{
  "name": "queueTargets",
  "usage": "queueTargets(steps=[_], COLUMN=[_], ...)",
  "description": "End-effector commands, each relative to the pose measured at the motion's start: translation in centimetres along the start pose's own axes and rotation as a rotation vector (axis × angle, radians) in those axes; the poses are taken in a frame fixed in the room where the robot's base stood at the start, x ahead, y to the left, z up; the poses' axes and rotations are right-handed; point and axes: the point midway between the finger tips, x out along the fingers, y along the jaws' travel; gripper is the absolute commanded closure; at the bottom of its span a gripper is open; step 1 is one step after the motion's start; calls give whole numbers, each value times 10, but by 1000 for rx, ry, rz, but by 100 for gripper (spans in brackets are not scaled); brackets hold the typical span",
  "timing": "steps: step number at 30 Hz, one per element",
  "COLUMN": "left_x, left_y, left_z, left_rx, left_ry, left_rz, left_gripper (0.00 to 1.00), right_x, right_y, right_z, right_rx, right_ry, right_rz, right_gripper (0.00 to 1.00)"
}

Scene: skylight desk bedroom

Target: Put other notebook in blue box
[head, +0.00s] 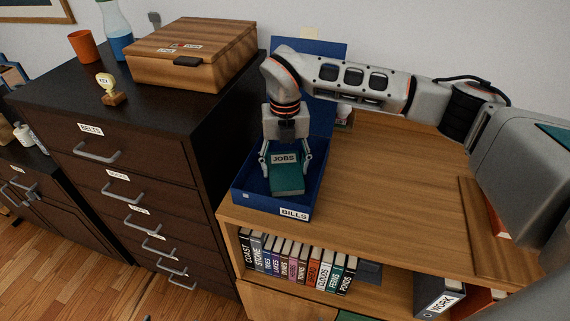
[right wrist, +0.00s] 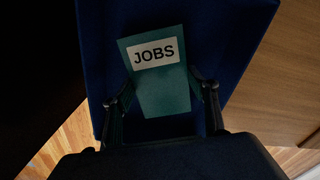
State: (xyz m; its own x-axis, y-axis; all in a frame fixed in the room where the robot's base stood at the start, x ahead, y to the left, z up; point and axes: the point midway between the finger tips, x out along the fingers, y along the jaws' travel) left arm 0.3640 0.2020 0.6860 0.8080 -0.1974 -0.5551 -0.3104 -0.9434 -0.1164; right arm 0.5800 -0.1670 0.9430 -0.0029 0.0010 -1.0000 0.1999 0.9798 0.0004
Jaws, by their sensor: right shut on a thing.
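A teal notebook labelled JOBS (head: 287,181) is inside or just above the blue box (head: 262,201), whose front carries a BILLS label. The box stands on the left end of the wooden shelf top, its blue lid raised at the back. My right gripper (head: 287,165) points down over the box and is shut on the notebook. In the right wrist view the JOBS notebook (right wrist: 162,85) sits between the two fingers (right wrist: 163,98), with the blue box interior (right wrist: 220,30) around it. I cannot tell whether the notebook touches the box floor. My left gripper is not in view.
A dark dresser (head: 150,130) stands at the left, with a wooden box (head: 190,52), an orange cup (head: 83,46), a blue flask (head: 117,35) and a small trophy (head: 108,88) on top. Several books (head: 295,262) fill the shelf below. The wooden top (head: 390,190) right of the blue box is clear.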

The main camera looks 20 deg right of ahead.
Motion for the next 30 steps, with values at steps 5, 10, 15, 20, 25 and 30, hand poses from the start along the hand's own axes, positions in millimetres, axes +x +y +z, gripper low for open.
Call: queueTargets(steps=[5, 10, 15, 20, 25, 30], left_x=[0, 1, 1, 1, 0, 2], left_y=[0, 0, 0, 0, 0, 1], left_z=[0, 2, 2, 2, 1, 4], left_rx=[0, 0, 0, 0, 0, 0], left_ry=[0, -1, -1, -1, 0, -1], left_rz=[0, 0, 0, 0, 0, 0], left_gripper=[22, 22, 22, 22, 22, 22], right_x=[-1, 2, 2, 2, -7, -34], right_y=[0, 0, 0, 0, 0, 0], right_z=[1, 0, 0, 0, 2, 2], right_rx=[0, 0, 0, 0, 0, 0], right_ry=[-2, -2, -1, -1, -5, -8], right_rz=[1, 0, 0, 0, 1, 1], right_gripper=[68, 34, 25, 25, 25, 25])
